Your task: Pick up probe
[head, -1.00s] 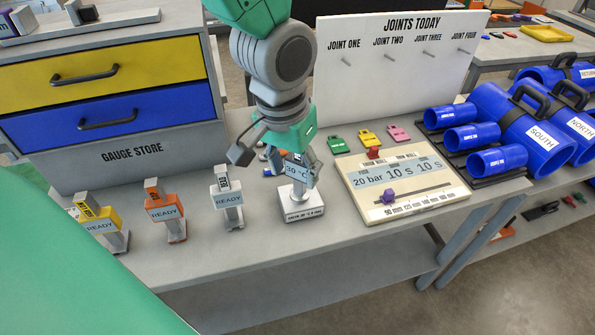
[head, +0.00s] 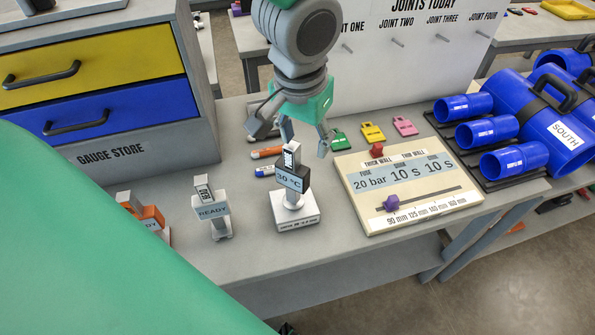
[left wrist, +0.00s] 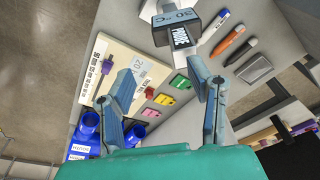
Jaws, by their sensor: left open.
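The probe (head: 293,180) stands upright on a white square base on the grey bench, with a dark head, a 30 °C display and a white label on top. My left gripper (head: 305,141) is open and empty, behind and slightly right of the probe's head in the head view, apart from it. In the left wrist view, the open fingers (left wrist: 163,75) point toward the bench, and the probe's head (left wrist: 178,28) lies beyond them at the top, not between the fingers. My right gripper is not in view.
Markers (head: 266,153) lie behind the probe. The gauge store drawers (head: 100,110) stand at left, blue pipes (head: 515,160) at right.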

